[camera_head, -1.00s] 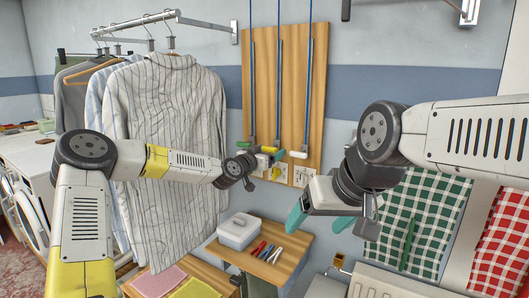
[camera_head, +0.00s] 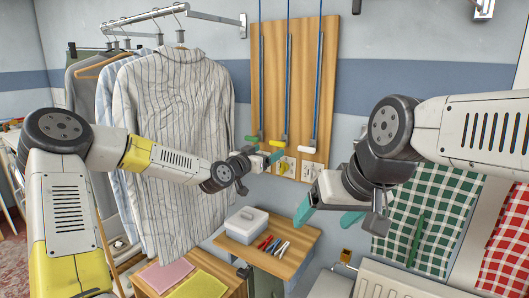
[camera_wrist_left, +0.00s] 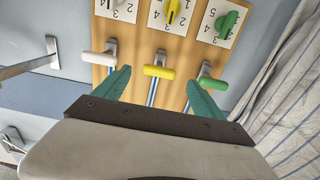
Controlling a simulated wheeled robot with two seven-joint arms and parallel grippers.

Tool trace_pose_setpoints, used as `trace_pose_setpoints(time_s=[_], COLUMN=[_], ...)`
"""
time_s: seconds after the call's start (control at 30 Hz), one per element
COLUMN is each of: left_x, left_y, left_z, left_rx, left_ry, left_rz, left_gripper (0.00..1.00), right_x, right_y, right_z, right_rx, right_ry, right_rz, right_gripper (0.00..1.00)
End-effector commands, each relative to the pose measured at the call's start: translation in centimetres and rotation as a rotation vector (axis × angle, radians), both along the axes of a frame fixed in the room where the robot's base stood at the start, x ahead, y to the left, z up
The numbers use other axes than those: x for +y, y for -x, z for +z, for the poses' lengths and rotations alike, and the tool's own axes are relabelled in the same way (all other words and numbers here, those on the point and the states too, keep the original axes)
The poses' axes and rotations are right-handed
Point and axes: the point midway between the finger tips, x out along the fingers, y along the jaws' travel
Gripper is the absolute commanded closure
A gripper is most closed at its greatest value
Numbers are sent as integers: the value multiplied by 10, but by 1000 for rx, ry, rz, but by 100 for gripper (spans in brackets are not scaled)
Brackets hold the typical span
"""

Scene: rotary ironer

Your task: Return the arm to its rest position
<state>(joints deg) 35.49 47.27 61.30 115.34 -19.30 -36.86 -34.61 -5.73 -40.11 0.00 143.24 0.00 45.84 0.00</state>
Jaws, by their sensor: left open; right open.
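My left gripper (camera_head: 264,155) is open in front of the wooden wall board (camera_head: 312,60), low near its pull handles. In the left wrist view its two teal fingers (camera_wrist_left: 162,92) are spread and empty, with the yellow handle (camera_wrist_left: 158,71) showing between them. The white handle (camera_wrist_left: 98,58) and green handle (camera_wrist_left: 208,84) show outside the fingers. I cannot tell how far the fingers are from the handles. My right gripper (camera_head: 328,214) is open and empty, in front of the wall and to the right of the small table.
Striped shirts (camera_head: 165,120) hang on a rail beside my left arm. A wooden table (camera_head: 262,254) below holds a white box (camera_head: 246,222) and several pens. Pink and yellow cloths lie on a lower top. Green (camera_head: 428,215) and red checked cloths hang at right above a radiator.

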Motion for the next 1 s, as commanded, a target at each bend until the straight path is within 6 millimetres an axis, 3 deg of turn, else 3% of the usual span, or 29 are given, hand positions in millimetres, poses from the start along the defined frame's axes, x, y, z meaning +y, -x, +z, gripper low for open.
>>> trace_pose_setpoints(time_s=[0.23, 0.37, 0.47, 0.67, 0.87, 1.0], left_x=[-11, -17, -6, 47, 111, 150], left_y=[14, 44, 72, 129, 201, 261], left_z=[-9, -30, -44, -45, -20, 0], left_rx=[40, 140, 243, 441, 622, 741], left_ry=[-74, -229, -360, -536, -573, -512], left_rz=[-33, -76, -75, 25, 194, 306], left_gripper=[20, 20, 20, 20, 20, 20], right_x=[0, 0, 0, 0, 0, 0], right_y=[0, 0, 0, 0, 0, 0], right_z=[0, 0, 0, 0, 0, 0], right_rx=[0, 0, 0, 0, 0, 0], right_ry=[0, 0, 0, 0, 0, 0], right_rz=[0, 0, 0, 0, 0, 0], right_gripper=[20, 20, 20, 20, 20, 20])
